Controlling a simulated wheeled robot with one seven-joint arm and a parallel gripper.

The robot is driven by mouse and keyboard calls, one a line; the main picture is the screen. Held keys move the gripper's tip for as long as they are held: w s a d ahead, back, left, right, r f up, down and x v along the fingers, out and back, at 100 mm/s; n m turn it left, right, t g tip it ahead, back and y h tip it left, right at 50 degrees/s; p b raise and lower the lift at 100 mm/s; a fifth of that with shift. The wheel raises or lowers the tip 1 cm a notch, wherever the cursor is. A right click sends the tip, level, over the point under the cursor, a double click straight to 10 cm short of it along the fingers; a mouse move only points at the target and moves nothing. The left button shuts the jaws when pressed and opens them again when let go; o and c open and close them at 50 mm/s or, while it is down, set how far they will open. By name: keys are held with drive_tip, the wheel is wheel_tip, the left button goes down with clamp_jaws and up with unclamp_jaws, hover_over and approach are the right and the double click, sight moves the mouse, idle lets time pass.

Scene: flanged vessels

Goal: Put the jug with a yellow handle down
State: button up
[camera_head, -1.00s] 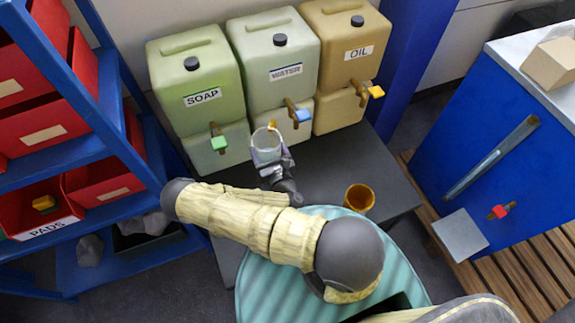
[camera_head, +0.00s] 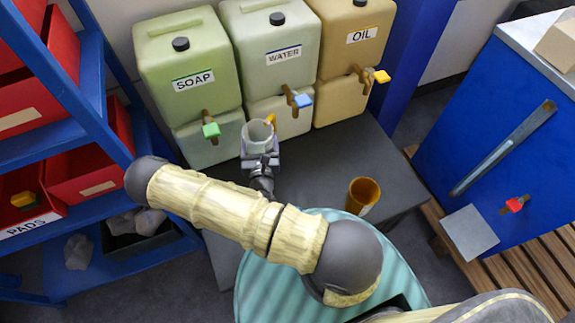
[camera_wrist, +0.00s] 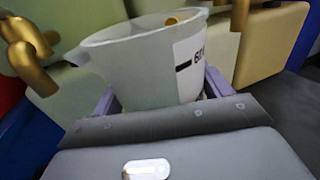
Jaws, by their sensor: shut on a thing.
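The jug (camera_head: 257,137) is a pale, translucent vessel with a small yellow handle (camera_head: 270,119) at its upper right side. My gripper (camera_head: 260,160) is shut on the jug and holds it upright or nearly so, in front of the soap and water containers. In the wrist view the jug (camera_wrist: 150,70) fills the middle, with a spout at the left and a dark mark with partly readable print on its wall. A bit of yellow shows beyond its rim. The jug's base is hidden behind my gripper, so I cannot tell whether it touches the dark table (camera_head: 335,150).
Soap (camera_head: 190,95), water (camera_head: 275,60) and oil (camera_head: 350,50) containers with taps stand at the back. An amber cup (camera_head: 362,196) stands on the table at the right. Bare table lies between it and the jug. A blue shelf (camera_head: 100,100) stands left.

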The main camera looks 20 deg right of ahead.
drive_tip(key=s+a+f+m+g+h+b, duration=0.1)
drive_tip(key=s+f+m+g+h+b, duration=0.1)
drive_tip(key=f+b, duration=0.4)
drive_tip(key=s+a+f+m+g+h+b, duration=0.2)
drive_tip(key=f+m+g+h+b, duration=0.3)
drive_tip(key=b, duration=0.4)
drive_tip(key=shift+s+f+m+h, duration=0.35)
drive_tip(key=shift+f+h, duration=0.25)
drive_tip(key=shift+h, duration=0.6)
drive_tip(key=shift+w, duration=0.1)
drive_tip(key=b+x, duration=0.2)
drive_tip(key=x, duration=1.4)
drive_tip(key=shift+w+d, duration=0.15)
drive_tip(key=shift+d, duration=0.15)
drive_tip(key=shift+f, duration=0.1)
